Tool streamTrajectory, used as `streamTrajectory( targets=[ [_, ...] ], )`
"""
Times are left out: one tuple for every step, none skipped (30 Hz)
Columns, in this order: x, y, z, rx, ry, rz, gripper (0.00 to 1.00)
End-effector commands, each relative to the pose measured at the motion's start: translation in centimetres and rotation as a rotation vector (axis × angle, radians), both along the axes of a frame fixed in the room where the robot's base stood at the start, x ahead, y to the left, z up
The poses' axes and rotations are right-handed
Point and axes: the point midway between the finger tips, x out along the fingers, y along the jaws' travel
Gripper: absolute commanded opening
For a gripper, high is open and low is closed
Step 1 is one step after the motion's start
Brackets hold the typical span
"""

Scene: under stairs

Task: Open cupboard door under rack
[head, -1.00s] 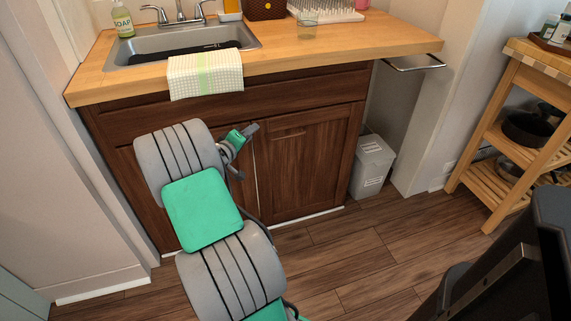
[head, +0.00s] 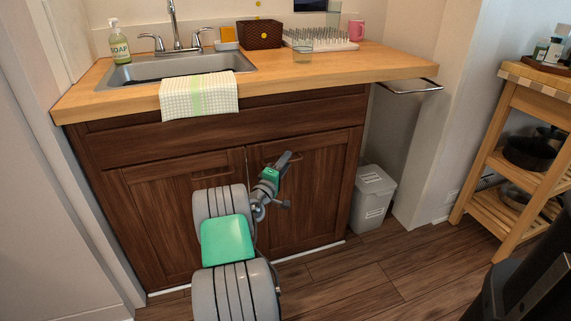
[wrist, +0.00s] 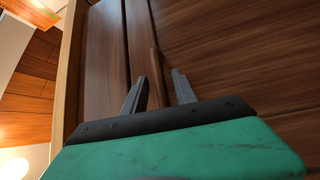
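The dark wood cupboard under the counter has two doors. The right door (head: 322,195) is below the dish rack (head: 322,40) and looks shut. Its handle, near the top edge, is mostly hidden behind my gripper (head: 287,160) in the head view. In the wrist view my gripper (wrist: 157,88) is open, its two fingers apart and pointing at the wood. A narrow bar that looks like the handle (wrist: 154,66) shows between and just beyond the fingertips. I cannot tell whether they touch it.
The left door (head: 158,220) is shut. A towel (head: 198,95) hangs over the counter edge (head: 310,78). A grey bin (head: 372,197) stands right of the cupboard, and a wooden cart (head: 482,165) farther right. The floor (head: 345,265) before the right door is clear.

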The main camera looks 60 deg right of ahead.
Motion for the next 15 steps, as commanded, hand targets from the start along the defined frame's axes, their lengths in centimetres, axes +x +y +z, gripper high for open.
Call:
streamTrajectory(
  targets=[
    [0.01,0.02,0.00,0.000,0.000,0.000,0.33],
    [0.01,0.03,0.00,0.000,0.000,0.000,0.33],
    [0.02,0.03,0.00,0.000,0.000,0.000,0.30],
    [0.01,0.04,0.00,0.001,0.000,0.000,0.28],
    [0.02,0.04,-0.01,0.001,0.000,0.000,0.25],
    [0.02,0.05,-0.01,0.001,0.000,0.000,0.22],
    [0.02,0.05,-0.01,0.001,0.000,0.000,0.19],
    [0.02,0.06,-0.02,0.001,0.000,0.000,0.17],
    [0.02,0.06,-0.02,0.001,-0.001,0.000,0.14],
    [0.03,0.06,-0.01,0.001,-0.001,0.000,0.11],
    [0.03,0.06,-0.01,0.001,-0.001,0.000,0.09],
    [0.03,0.07,-0.03,0.001,-0.001,0.000,0.06],
    [0.03,0.07,-0.03,0.001,-0.001,0.000,0.03],
    [0.03,0.07,-0.02,0.001,-0.001,0.000,0.01],
    [0.03,0.07,-0.03,0.001,-0.001,0.000,0.00]
  ],
)
